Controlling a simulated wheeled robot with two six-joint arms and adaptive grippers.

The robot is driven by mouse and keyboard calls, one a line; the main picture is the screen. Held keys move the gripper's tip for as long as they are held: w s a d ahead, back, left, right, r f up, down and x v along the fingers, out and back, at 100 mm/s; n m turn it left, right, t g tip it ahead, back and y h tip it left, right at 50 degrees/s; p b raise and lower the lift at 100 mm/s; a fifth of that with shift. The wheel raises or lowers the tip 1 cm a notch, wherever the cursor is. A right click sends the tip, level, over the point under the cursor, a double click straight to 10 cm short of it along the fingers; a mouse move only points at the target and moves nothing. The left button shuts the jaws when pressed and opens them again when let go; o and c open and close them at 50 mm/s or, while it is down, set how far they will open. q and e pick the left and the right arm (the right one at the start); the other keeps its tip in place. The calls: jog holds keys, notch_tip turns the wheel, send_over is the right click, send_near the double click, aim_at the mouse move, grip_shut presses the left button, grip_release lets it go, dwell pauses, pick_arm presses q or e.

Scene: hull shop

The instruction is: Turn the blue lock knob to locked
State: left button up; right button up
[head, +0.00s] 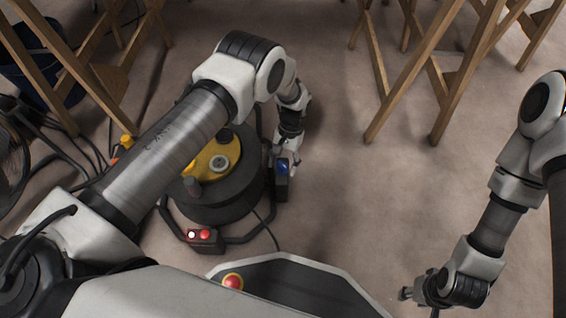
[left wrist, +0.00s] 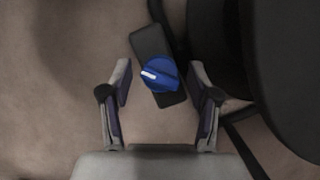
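The blue lock knob (left wrist: 163,76) sits on a small dark box (left wrist: 151,42). Its white pointer mark points left in the left wrist view. My left gripper (left wrist: 160,66) is open, with one finger on each side of the knob and a visible gap at both. How far the fingertips are above the box I cannot tell. In the head view the knob (head: 283,167) shows at the right side of a round dark machine, just below my left gripper (head: 289,153). My right gripper (head: 418,293) is far from the knob at lower right; its fingers are too small to judge.
The round machine (head: 222,206) has a yellow top and a tubular frame. A box with red and white buttons (head: 204,238) is at its front. Wooden trestles (head: 428,70) stand behind, and cables lie at left. The floor right of the knob is clear.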

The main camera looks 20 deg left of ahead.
pick_arm(q)
jog(key=shift+r, duration=0.1)
jog(key=v, duration=1.1)
jog(key=shift+w+r, duration=0.15)
jog(key=shift+r, duration=0.25)
